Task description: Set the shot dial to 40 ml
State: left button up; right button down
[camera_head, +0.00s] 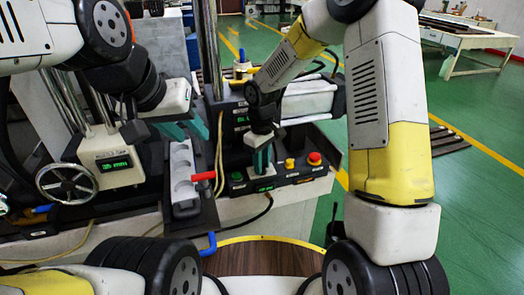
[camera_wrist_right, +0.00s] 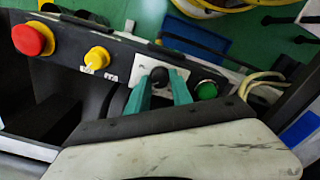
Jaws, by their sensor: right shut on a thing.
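My right gripper (camera_head: 261,160) is at the control panel, its teal fingers pointing down. In the right wrist view, the fingers (camera_wrist_right: 160,95) are closed on either side of a black knob (camera_wrist_right: 160,74) on a white plate; its scale is not readable. A green display (camera_head: 114,164) on the white unit at the left shows small digits, perhaps about 35 ml; I cannot read them surely. My left gripper (camera_head: 184,130) is open and empty, above a grey mould strip (camera_head: 183,178) with round cavities.
A handwheel (camera_head: 67,183) is at the left. A red-handled lever (camera_head: 203,176) stands beside the mould strip. Yellowish cables (camera_head: 219,150) hang near the panel.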

jog(key=shift+m, duration=0.3)
jog(key=c, duration=1.1)
grip_release()
jog(key=shift+c, duration=0.2)
notch_tip(320, 180, up, 7)
jog(key=shift+r, duration=0.45)
